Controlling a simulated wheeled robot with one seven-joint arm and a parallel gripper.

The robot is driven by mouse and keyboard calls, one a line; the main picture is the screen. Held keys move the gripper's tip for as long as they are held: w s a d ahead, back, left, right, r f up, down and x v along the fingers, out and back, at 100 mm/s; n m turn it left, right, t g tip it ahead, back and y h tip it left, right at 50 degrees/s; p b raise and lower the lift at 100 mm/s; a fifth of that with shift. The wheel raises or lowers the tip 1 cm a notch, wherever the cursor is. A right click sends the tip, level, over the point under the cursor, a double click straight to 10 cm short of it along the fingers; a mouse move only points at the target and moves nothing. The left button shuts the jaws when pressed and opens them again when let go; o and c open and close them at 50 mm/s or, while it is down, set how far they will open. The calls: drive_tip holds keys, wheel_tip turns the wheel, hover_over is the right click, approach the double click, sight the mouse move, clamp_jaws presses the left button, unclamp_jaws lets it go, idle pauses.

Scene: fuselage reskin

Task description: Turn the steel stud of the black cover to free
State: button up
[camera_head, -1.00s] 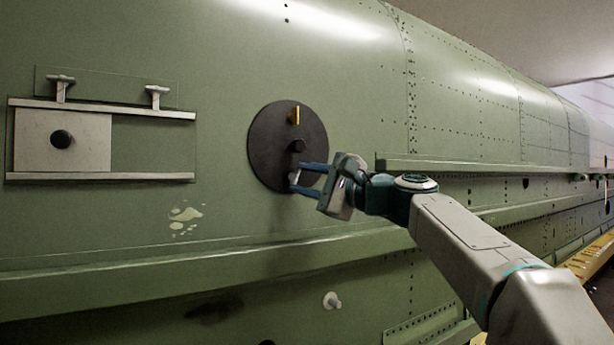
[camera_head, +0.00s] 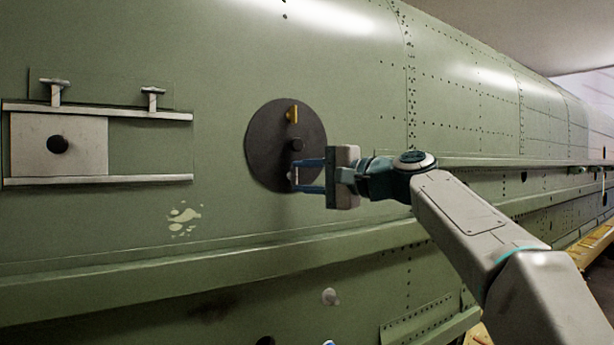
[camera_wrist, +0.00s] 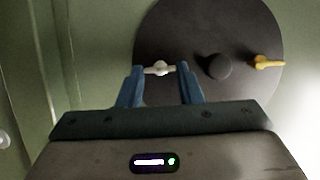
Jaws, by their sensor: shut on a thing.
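The round black cover (camera_head: 262,145) sits flat on the green fuselage skin; it also shows in the wrist view (camera_wrist: 180,30). A yellow stud (camera_head: 292,114) is at its top, and a dark knob (camera_head: 299,145) is at its middle. The steel stud (camera_wrist: 160,68) is at its lower edge. My gripper (camera_head: 297,177) has its blue fingers on either side of this stud. In the wrist view, the stud's pale bar spans the gap between the fingertips (camera_wrist: 160,72), and they are shut on its ends. The yellow stud (camera_wrist: 268,62) stands clear of the fingers.
Left of the cover is a framed opening with two rails (camera_head: 100,112), two T-shaped handles and a pale sliding plate (camera_head: 28,145) with a black knob. A green ledge (camera_head: 150,277) runs below. A pale peg (camera_head: 329,296) sticks out under it.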

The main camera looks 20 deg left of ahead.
drive_tip(key=o, duration=1)
drive_tip(key=shift+s, duration=0.1)
drive_tip(key=b+v, duration=0.4)
drive_tip(key=v, duration=0.9)
drive_tip(key=shift+d+b, duration=0.35)
drive_tip(key=shift+s, duration=0.15)
